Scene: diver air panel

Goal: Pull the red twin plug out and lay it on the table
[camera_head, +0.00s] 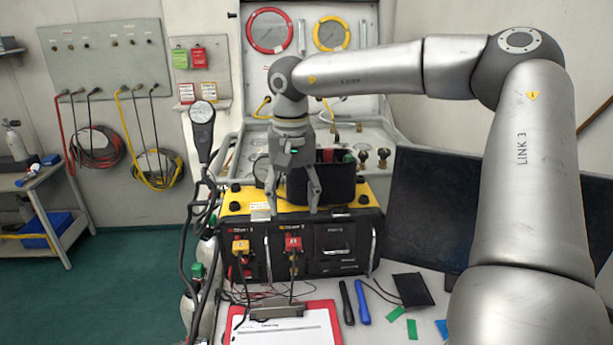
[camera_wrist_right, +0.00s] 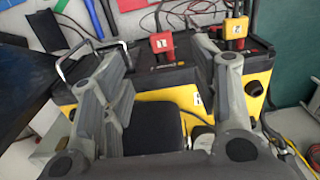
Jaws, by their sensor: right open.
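The red twin plug (camera_head: 293,243) sits in the front panel of the black and yellow unit (camera_head: 230,205), with a dark cable hanging below it. It also shows in the right wrist view (camera_wrist_right: 162,42), beyond the fingers. My right gripper (camera_head: 293,210) is open above the unit's top, behind and above the plug and not touching it. In the right wrist view its two fingers (camera_wrist_right: 172,75) are spread with nothing held between them. A yellow plug (camera_head: 240,246) sits to the left of the red one. The table (camera_head: 385,325) is in front of the unit. My left gripper is not in view.
A red clipboard (camera_head: 330,308) with paper lies in front of the unit. A black pen (camera_head: 347,302), a blue pen (camera_head: 362,302), a black pouch (camera_head: 413,290) and green pieces lie to its right. A dark monitor (camera_head: 430,210) stands at the right. Small patches of table between these are bare.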

